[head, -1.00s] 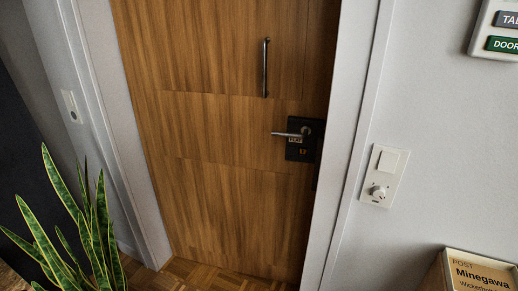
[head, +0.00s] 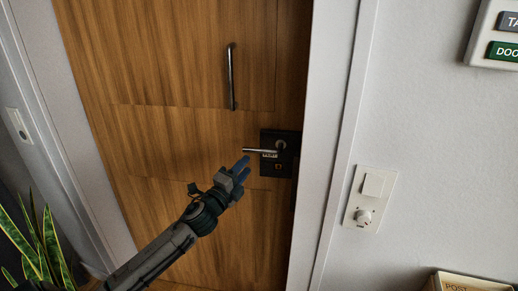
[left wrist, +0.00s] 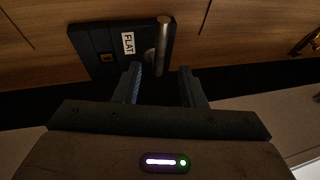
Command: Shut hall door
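The wooden hall door (head: 190,60) stands in its pale frame in the head view. A dark strip shows along its handle-side edge; I cannot tell whether it is latched. A silver lever handle (head: 261,151) on a black lock plate (head: 286,139) is near its right edge. My left gripper (head: 244,168) is just below and left of the lever's free end. In the left wrist view, its fingers (left wrist: 159,73) are apart and empty. The lever (left wrist: 165,42) and black plate (left wrist: 97,52) are just beyond the fingertips. My right gripper is out of view.
A vertical pull bar (head: 231,76) is on the door above the lever. A switch plate (head: 370,197) is on the wall at right, with a sign (head: 498,32) above. A leafy plant (head: 35,240) stands at lower left, and a box (head: 470,282) at lower right.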

